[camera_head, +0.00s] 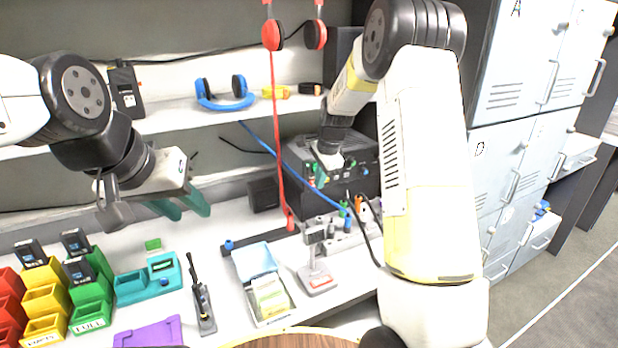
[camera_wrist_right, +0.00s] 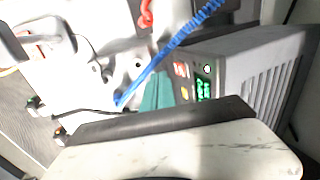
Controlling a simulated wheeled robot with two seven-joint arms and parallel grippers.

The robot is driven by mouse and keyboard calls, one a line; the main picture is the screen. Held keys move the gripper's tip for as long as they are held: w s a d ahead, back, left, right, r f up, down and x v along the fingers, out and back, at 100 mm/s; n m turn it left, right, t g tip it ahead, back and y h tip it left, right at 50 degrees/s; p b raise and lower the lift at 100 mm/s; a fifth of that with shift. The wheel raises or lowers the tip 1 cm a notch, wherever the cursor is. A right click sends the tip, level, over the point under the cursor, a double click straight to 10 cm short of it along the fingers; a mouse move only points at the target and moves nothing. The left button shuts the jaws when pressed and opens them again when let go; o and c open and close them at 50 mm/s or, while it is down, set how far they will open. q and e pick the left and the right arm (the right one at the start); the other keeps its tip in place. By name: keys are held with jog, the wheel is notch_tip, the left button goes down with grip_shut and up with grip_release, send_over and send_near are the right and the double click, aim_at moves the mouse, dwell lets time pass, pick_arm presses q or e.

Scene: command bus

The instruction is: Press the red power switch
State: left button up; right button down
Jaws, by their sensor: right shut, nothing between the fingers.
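The red power switch (camera_wrist_right: 181,69) shows in the right wrist view as a small red part on the front panel of a grey device, beside a lit green display (camera_wrist_right: 203,88). In the head view the dark device (camera_head: 362,160) stands on the bench under the shelf, its front partly hidden by my right arm. My right gripper (camera_head: 318,178) is shut and empty in front of this panel; its teal fingers (camera_wrist_right: 157,92) appear close to the switch, but I cannot tell whether they touch. My left gripper (camera_head: 180,206) is open and empty above the bench at the left.
A red cable (camera_head: 277,130) and a blue cable (camera_head: 290,172) hang near the device. Colored bins (camera_head: 90,292), a radio (camera_head: 202,305), a tray (camera_head: 284,311) and a microphone stand (camera_head: 317,279) occupy the bench. Grey lockers (camera_head: 497,150) stand at the right.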

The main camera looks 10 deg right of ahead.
pick_arm(q)
jog(key=shift+s+a, duration=0.1)
jog(key=shift+s, duration=0.3)
pick_arm(e)
jog(key=v, duration=1)
jog(key=shift+s, duration=0.45)
jog(key=shift+d+r, duration=0.1)
